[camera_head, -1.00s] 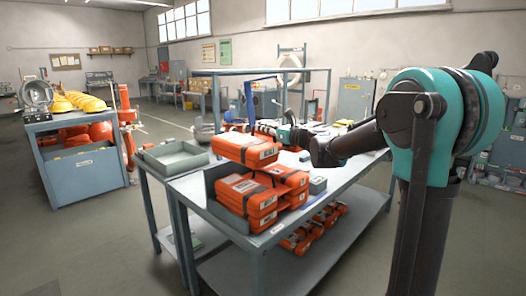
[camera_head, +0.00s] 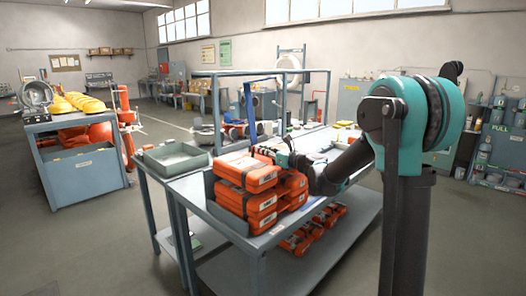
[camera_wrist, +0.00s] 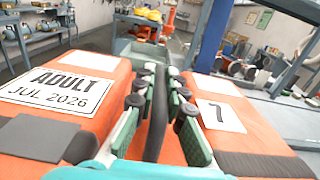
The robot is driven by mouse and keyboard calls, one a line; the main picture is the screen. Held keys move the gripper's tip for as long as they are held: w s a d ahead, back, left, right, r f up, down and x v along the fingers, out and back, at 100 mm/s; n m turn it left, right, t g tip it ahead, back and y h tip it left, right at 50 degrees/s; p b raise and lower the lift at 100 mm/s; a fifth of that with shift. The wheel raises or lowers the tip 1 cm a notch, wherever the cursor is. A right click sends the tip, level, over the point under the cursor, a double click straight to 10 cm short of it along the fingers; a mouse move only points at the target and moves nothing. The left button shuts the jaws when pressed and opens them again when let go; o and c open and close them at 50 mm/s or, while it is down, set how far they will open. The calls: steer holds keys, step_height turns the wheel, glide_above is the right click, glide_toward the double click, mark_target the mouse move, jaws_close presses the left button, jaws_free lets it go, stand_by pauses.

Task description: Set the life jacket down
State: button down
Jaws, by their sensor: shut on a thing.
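The life jacket is an orange block with dark straps (camera_head: 245,173). In the head view it lies level on top of a stack of similar orange jackets (camera_head: 247,203) at the table's near left corner, with no clear gap below it. In the wrist view it fills both sides, with an "ADULT JUL 2026" label (camera_wrist: 60,92) on the left and a "7" label on the right. My gripper (camera_wrist: 155,75) is shut on the dark strap in its middle. In the head view my gripper (camera_head: 272,153) is small and partly hidden. The jacket's underside is hidden.
More orange jackets (camera_head: 294,187) stand just right of the stack, and others lie on the lower shelf (camera_head: 298,240). A grey tray (camera_head: 175,157) is on the side table at left. A grey frame with a blue post rises behind. The table's right part looks mostly clear.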

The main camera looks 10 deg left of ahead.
steer(key=shift+f, duration=0.6)
steer(key=c, duration=1.6)
jaws_free()
steer(key=shift+r, duration=0.5)
steer(key=v, duration=1.2)
steer(key=shift+r, duration=0.15)
